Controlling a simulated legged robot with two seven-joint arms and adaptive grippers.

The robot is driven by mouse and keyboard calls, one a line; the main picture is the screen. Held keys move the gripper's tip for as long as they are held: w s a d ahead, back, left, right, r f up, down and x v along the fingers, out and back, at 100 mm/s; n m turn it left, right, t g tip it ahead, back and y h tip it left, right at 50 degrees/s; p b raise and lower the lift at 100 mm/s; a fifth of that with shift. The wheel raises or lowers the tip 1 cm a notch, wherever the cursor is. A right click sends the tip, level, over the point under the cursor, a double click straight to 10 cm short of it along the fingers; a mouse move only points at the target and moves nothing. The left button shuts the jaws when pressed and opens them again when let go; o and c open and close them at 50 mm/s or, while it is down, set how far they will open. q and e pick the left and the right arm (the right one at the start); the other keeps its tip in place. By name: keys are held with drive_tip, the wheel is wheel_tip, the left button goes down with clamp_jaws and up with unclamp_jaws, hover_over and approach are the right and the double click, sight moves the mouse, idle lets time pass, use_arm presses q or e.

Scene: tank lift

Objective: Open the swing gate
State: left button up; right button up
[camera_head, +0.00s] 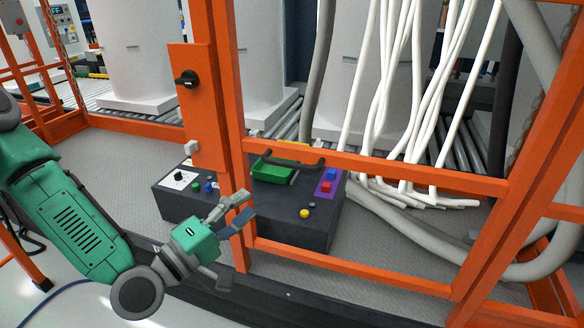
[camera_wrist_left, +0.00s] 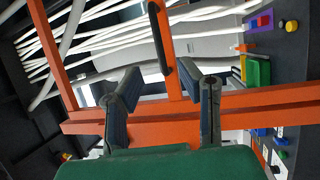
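The orange swing gate (camera_head: 395,172) stands across the front of the platform and looks shut, its left upright beside an orange panel (camera_head: 199,115) with a black knob (camera_head: 187,78). A black bar handle (camera_head: 291,163) sits on the gate's rail; it also shows in the left wrist view (camera_wrist_left: 160,38). My left gripper (camera_head: 240,243) is low in front of the gate's left upright, below and left of the handle. In the left wrist view its two fingers (camera_wrist_left: 160,88) are spread and empty, with orange bars beyond them. My right gripper is out of view.
A dark control box (camera_head: 275,218) with colored buttons and a green tray (camera_head: 272,171) stands just behind the gate. White hoses (camera_head: 405,90) and a thick grey hose (camera_head: 420,225) hang behind it on the right. Large pale tanks (camera_head: 130,50) stand at the back.

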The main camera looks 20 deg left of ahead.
sight(287, 166)
use_arm(q)
drive_tip(key=x, duration=1.3)
drive_tip(key=shift+w+a+r, duration=0.15)
drive_tip(key=shift+w, duration=0.2)
drive_tip(key=shift+a, duration=0.4)
clamp_jaws()
drive_tip(key=shift+d, duration=0.2)
